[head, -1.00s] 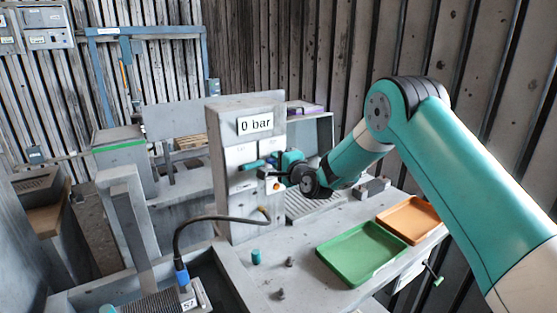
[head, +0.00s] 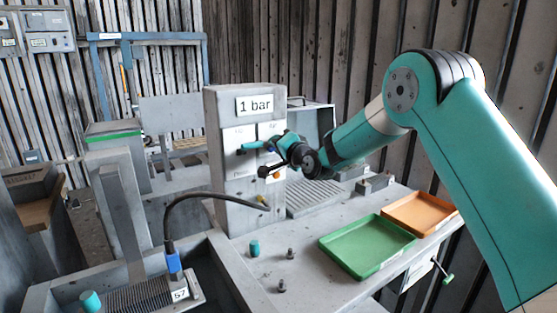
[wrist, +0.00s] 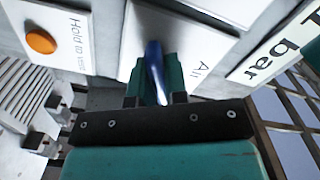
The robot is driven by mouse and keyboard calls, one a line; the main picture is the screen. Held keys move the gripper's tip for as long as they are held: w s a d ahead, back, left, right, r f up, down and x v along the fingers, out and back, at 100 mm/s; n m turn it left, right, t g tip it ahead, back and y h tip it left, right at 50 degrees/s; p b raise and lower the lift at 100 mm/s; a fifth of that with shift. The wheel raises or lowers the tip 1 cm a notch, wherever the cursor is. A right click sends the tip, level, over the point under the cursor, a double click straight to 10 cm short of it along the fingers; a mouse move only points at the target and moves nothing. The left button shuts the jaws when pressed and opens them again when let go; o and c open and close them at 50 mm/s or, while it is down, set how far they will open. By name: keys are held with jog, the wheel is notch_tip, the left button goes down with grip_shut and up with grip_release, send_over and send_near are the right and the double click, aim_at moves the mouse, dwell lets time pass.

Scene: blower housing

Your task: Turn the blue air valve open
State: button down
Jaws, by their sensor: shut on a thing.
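The blue air valve handle (wrist: 153,72) sits in front of a white plate marked "Air" in the wrist view. In the head view the blue handle (head: 252,146) shows on the front of the grey panel (head: 232,208). My gripper (wrist: 155,82) is shut on the handle, with one teal finger on each side of it. In the head view my gripper (head: 275,145) reaches the panel from the right. The display (head: 255,105) on top of the panel reads "1 bar". The handle's pivot is hidden by my fingers.
An orange button (wrist: 41,41) on a "Hold to" plate is close by. A black knob (head: 264,171) sticks out below my gripper. A green tray (head: 366,246) and an orange tray (head: 420,213) lie on the bench at right. A black hose (head: 200,195) arches at left.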

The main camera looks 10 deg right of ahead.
jog(key=n+b, duration=0.3)
jog(key=b, duration=0.2)
jog(key=shift+f+n, duration=0.4)
jog(key=n+b, duration=0.3)
jog(key=b, duration=0.2)
jog(key=shift+n, duration=0.3)
jog(key=n+b, duration=0.4)
jog(key=b, duration=0.1)
jog(key=shift+r+n, duration=0.25)
jog(key=shift+n, duration=0.05)
jog(key=c, duration=1.1)
grip_release()
jog(key=shift+r, duration=0.1)
jog(key=shift+c, duration=0.2)
jog(key=b+v, duration=0.4)
jog(key=v, duration=1.3)
jog(key=shift+s, duration=0.15)
